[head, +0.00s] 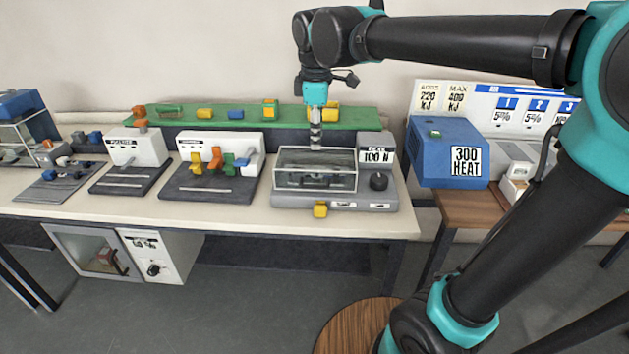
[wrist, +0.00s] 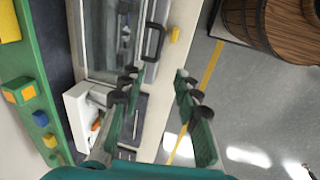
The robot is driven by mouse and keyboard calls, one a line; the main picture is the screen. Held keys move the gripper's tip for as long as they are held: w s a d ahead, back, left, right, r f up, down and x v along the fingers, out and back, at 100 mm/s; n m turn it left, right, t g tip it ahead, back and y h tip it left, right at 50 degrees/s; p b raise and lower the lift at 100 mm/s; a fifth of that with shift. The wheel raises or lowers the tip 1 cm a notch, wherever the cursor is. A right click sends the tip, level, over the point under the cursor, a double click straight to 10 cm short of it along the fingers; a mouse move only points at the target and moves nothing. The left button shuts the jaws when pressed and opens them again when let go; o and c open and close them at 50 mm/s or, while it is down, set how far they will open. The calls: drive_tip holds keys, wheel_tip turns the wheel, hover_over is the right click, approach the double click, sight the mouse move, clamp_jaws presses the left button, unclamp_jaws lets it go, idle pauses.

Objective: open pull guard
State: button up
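The pull guard (head: 315,168) is a clear box with a pale frame over the grey pull tester (head: 290,199), beside the "100 N" display. It appears closed. In the wrist view the guard (wrist: 92,40) is at upper left, with a dark loop handle (wrist: 152,42) on its edge. My gripper (head: 316,140) hangs pointing down at the back of the guard in the head view; whether it touches cannot be told. In the wrist view my gripper (wrist: 156,76) has its green fingers spread apart with nothing between them, and the handle lies beyond the fingertips.
A black knob (head: 378,181) is at the tester's right, and a yellow block (head: 320,210) is at its front edge. A green shelf (head: 230,118) with small coloured parts runs behind. A white station with coloured levers (head: 215,160) stands left, a blue heater (head: 440,150) right.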

approach(314, 186)
drive_tip(key=f, duration=0.2)
drive_tip(key=w+f, duration=0.1)
drive_tip(key=f, duration=0.4)
drive_tip(key=shift+w+f, duration=0.35)
clamp_jaws()
idle(0.4)
